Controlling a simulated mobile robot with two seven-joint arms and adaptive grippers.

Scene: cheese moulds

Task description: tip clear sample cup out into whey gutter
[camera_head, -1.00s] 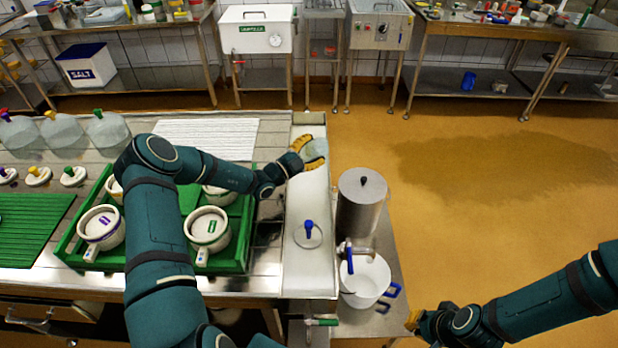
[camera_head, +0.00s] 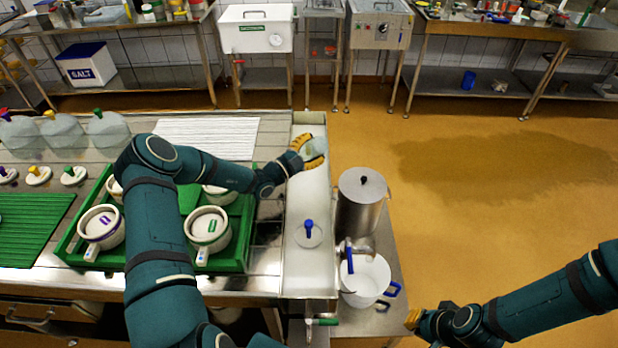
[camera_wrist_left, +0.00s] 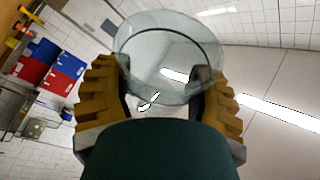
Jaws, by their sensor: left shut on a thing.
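The clear sample cup (camera_wrist_left: 150,100) is between the yellow fingers of my left gripper (camera_wrist_left: 165,85), which is shut on it. In the head view the cup (camera_head: 312,151) and my left gripper (camera_head: 309,150) are over the far part of the whey gutter (camera_head: 303,268), a pale channel along the table's right end. The wrist view shows the cup's round rim, with bright tiled walls and lights beyond. Its exact tilt and contents I cannot make out. My right gripper (camera_head: 412,320) is low at the right, away from the gutter; its fingers are too small to judge.
A clear disc with a blue knob (camera_head: 308,231) lies in the gutter. Beside it stand a lidded steel pot (camera_head: 362,208) and a white bucket (camera_head: 368,277). A green tray (camera_head: 236,262) with white moulds is left of the gutter. Open floor lies right.

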